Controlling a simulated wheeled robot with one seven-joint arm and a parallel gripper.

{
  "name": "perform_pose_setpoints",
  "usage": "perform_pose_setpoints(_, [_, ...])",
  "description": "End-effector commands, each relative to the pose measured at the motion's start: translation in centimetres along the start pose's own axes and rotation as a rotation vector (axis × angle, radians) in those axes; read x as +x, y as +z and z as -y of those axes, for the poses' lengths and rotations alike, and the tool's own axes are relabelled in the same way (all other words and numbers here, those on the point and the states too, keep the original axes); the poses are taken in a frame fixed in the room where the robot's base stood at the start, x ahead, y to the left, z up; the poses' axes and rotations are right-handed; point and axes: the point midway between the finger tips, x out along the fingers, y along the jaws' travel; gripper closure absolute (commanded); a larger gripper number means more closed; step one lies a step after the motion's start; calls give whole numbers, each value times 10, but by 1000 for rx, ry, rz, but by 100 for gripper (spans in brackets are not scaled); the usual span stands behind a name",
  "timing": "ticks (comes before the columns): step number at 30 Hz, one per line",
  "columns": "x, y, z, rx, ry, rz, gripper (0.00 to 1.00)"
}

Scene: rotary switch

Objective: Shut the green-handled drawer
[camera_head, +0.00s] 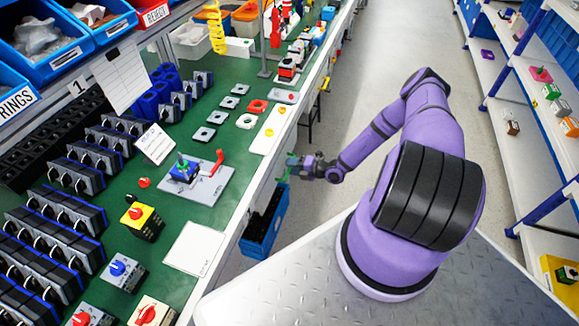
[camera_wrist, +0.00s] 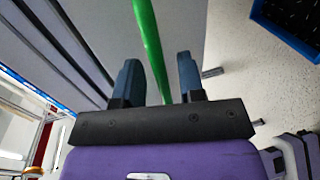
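A green bar-shaped handle (camera_wrist: 148,40) runs from the top of the wrist view down between my two fingers. My gripper (camera_wrist: 159,65) is open, with one dark blue finger on each side of the handle and gaps showing between. I cannot tell whether either finger touches it. In the head view my gripper (camera_head: 290,165) is beside the green workbench's right edge, and a little green shows near its fingers. The drawer body is not clear in either view, and I cannot tell how far it is open.
A blue bin (camera_head: 265,230) with dark contents sits at the workbench (camera_head: 215,75) side, just below my gripper; it also shows in the wrist view (camera_wrist: 290,25). The bench holds several switches. White shelves (camera_head: 500,110) stand across the aisle (camera_head: 345,65), whose floor is clear.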

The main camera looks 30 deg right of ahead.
Motion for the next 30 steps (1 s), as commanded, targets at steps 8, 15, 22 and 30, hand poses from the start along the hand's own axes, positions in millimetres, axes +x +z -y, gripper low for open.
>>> perform_pose_setpoints(8, [-52, 1, 0, -1, -1, 2, 64])
perform_pose_setpoints(15, [-86, 0, 0, 0, -1, 0, 64])
perform_pose_setpoints(22, [-95, 0, 0, 0, 0, 0, 64])
perform_pose_setpoints(30, [-95, 0, 0, 0, 0, 0, 64])
